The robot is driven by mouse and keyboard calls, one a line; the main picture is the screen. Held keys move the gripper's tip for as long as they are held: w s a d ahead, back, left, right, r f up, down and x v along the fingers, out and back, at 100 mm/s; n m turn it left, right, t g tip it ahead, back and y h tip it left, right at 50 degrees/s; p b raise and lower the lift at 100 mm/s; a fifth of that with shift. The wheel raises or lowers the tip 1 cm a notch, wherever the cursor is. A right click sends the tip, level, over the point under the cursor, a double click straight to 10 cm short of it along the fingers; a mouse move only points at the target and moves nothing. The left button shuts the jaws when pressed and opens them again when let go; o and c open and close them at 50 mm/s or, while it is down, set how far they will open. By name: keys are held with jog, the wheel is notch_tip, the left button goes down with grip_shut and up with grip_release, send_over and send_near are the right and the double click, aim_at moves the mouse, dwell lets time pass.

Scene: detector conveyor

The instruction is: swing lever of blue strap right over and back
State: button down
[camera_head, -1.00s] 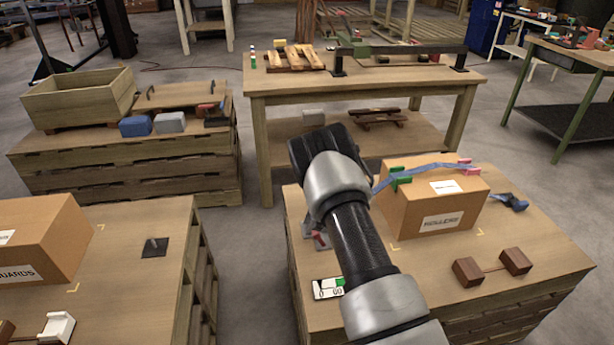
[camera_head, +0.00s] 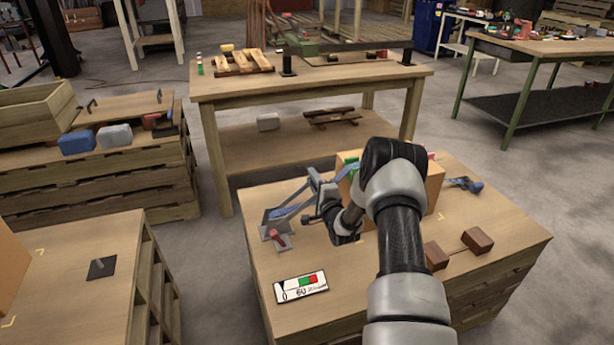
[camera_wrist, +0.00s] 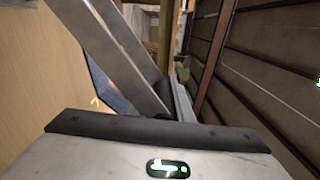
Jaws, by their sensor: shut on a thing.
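A blue strap (camera_head: 292,204) runs from a grey metal base plate (camera_head: 268,217) at the pallet's left edge up towards the cardboard box (camera_head: 432,186). It also shows in the wrist view (camera_wrist: 106,87). A grey metal lever (camera_head: 316,181) stands raised beside the strap, left of the box. My gripper (camera_head: 322,197) is at this lever and shut on it; the exact grip is small and partly hidden by my wrist. In the wrist view, long grey bars (camera_wrist: 115,55) slant across the upper left. My arm hides much of the box.
A gauge card (camera_head: 300,287) with green and red bands lies at the pallet's front left. A red-handled part (camera_head: 278,237) is near the base plate. Two brown blocks (camera_head: 477,240) joined by a rod lie at right. A wooden table (camera_head: 315,87) stands behind.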

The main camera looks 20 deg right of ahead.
notch_tip(320, 180, down, 2)
jog(key=shift+d+f+m, duration=0.1)
jog(key=shift+d+m, duration=0.05)
jog(key=shift+m, duration=0.55)
jog(key=c, duration=1.7)
grip_release()
jog(key=shift+o, duration=0.3)
jog(key=shift+d, duration=0.1)
jog(key=shift+s, duration=0.1)
jog(key=s+p, duration=0.3)
jog(key=s, duration=1.4)
jog(key=shift+s+p, duration=0.15)
jog(key=shift+p, duration=0.2)
